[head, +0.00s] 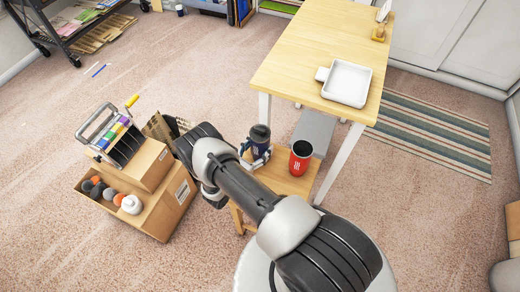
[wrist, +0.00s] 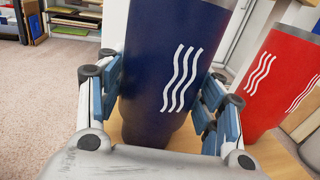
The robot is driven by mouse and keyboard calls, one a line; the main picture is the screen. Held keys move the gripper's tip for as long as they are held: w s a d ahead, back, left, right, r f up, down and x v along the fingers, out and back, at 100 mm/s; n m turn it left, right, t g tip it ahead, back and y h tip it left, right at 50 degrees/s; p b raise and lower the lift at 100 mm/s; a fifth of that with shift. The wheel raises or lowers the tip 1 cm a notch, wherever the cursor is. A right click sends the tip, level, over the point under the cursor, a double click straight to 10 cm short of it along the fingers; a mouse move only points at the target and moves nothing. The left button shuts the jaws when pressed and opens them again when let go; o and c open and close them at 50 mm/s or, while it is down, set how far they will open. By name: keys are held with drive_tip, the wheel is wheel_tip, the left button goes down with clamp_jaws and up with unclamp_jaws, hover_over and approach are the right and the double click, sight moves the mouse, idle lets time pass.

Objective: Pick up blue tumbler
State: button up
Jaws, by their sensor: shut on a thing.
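The blue tumbler (wrist: 165,60) is dark blue with white wavy lines and fills the middle of the wrist view. It stands upright between the fingers of my gripper (wrist: 160,100), which is shut on it from both sides. In the head view the blue tumbler (head: 260,134) shows its dark top above my gripper (head: 257,155), over the small wooden stool (head: 285,178). I cannot tell whether its base touches the stool.
A red tumbler (head: 300,157) stands on the stool just right of the blue one. A wooden table (head: 290,70) with a white tray (head: 347,83) rises close behind. Cardboard boxes (head: 165,205) with a tool caddy on top are at left. Open carpet lies beyond.

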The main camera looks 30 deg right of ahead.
drive_tip(key=c, duration=0.4)
drive_tip(key=shift+c, duration=0.4)
drive_tip(key=shift+r, duration=0.1)
